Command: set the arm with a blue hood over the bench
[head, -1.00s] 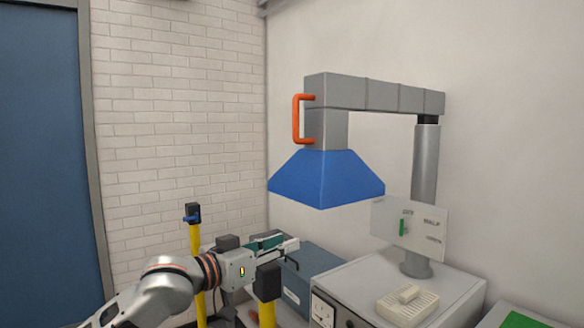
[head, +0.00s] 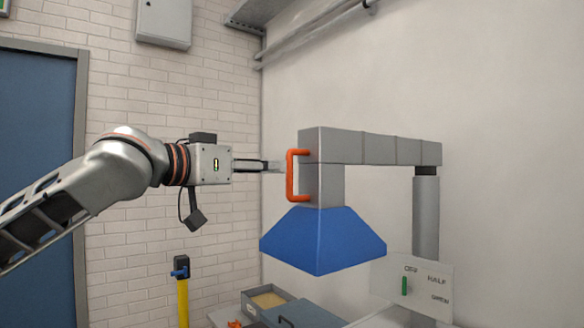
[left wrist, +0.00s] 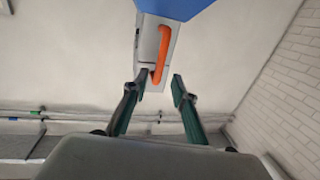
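The arm with a blue hood (head: 375,148) is a grey jointed beam on a grey post at the right, with the blue hood (head: 322,240) hanging at its left end. An orange-red handle (head: 291,176) stands upright on the beam's left end. It also shows in the left wrist view (left wrist: 161,56), just beyond my fingertips. My left gripper (head: 278,167) is level with the handle, at its left side. Its fingers are spread in the left wrist view (left wrist: 161,78), with the handle's near end about between the tips. I cannot tell whether they touch it. My right gripper is out of view.
A panel with a green lever (head: 404,286) and printed labels is by the post. Below the hood are an open grey bin (head: 268,300) and a blue box. A yellow post (head: 182,300) stands at the left. The space around the beam is clear.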

